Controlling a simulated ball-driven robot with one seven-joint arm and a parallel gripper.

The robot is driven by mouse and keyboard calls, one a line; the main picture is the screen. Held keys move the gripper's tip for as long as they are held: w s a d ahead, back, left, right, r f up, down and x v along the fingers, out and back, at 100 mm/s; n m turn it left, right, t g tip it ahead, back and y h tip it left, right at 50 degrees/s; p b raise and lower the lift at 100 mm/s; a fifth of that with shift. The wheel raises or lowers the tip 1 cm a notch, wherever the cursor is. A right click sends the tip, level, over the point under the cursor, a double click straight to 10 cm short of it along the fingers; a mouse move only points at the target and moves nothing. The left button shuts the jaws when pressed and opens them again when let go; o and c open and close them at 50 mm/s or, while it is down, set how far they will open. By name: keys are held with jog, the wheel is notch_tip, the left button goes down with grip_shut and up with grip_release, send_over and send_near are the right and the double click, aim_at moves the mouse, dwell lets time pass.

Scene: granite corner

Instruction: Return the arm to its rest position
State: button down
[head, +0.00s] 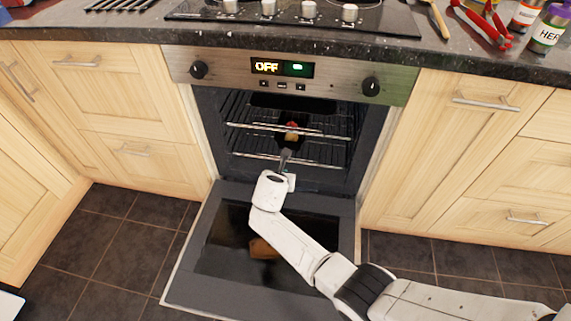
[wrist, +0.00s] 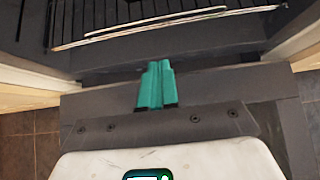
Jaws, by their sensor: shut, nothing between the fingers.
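My arm reaches down from the lower right in the head view to the open oven (head: 290,55). My gripper (head: 286,150) is at the oven's mouth, above the lowered door (head: 200,290). In the wrist view its two teal fingers (wrist: 157,68) are pressed together with nothing between them. They point toward the oven's inside, short of the rack bars (wrist: 155,22). A small red and brown item (head: 292,128) sits inside the oven by the upper rack, beyond the gripper; what it is I cannot tell.
The oven display reads OFF. A brownish patch (head: 262,248) shows on the door glass, perhaps a reflection. Wooden cabinets (head: 470,150) flank the oven. The dark counter (head: 120,33) above holds red-handled pliers (head: 480,25) and spice jars (head: 546,35). Tiled floor (head: 120,240) lies clear on both sides.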

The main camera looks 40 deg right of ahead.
jog(key=p+v, duration=0.2)
jog(key=v, duration=0.3)
jog(key=shift+a+r, duration=0.1)
jog(key=shift+s, duration=0.15)
